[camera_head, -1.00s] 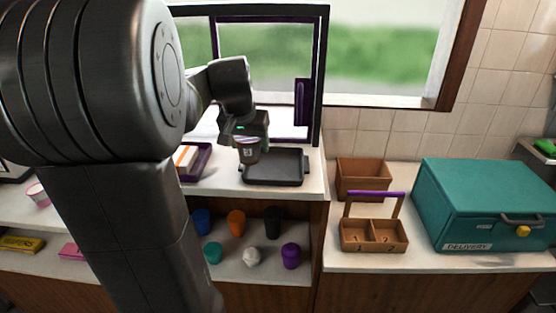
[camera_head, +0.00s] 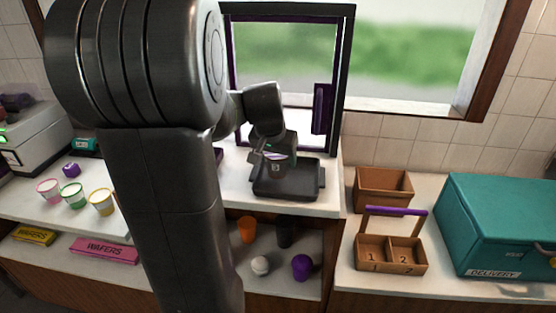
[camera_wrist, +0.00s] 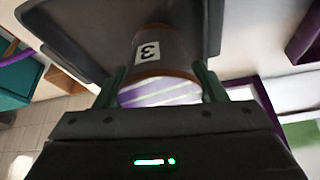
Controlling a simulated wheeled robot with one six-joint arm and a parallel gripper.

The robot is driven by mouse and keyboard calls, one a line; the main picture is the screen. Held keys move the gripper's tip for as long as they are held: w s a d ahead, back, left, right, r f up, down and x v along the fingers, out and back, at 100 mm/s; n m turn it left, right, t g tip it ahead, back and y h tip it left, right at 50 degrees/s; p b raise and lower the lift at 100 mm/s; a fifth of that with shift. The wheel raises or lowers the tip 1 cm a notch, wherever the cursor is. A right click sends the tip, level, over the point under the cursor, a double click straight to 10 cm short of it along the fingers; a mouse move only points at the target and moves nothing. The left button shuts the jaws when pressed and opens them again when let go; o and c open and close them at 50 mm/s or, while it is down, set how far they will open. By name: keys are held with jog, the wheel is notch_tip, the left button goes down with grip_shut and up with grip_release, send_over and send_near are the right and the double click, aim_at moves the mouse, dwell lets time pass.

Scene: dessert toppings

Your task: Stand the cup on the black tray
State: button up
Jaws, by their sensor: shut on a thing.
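The cup (camera_head: 277,170) is grey-brown with a white label marked 3. My gripper (camera_head: 274,155) is shut on it near its rim, over the black tray (camera_head: 309,191). In the wrist view the cup (camera_wrist: 168,48) sits between the two green fingers of my gripper (camera_wrist: 161,86), and its striped purple and white top faces the camera. The tray (camera_wrist: 85,22) lies behind the cup there. The cup looks roughly upright. I cannot tell whether its base touches the tray.
A window frame with a purple handle (camera_head: 321,108) stands behind the tray. A wooden carrier (camera_head: 374,256), an open wooden box (camera_head: 383,190) and a teal delivery box (camera_head: 505,225) are right. Paper cups (camera_head: 101,202) stand left.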

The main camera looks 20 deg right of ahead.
jog(key=shift+f, duration=0.6)
jog(key=shift+f, duration=0.1)
jog(key=o, duration=1.2)
jog(key=shift+c, duration=0.2)
jog(key=shift+r, duration=0.25)
jog(key=v, duration=1.1)
jog(key=shift+s+r+b, duration=0.15)
jog(key=shift+r+b, duration=0.2)
jog(key=shift+b, duration=0.05)
jog(key=shift+f, duration=0.15)
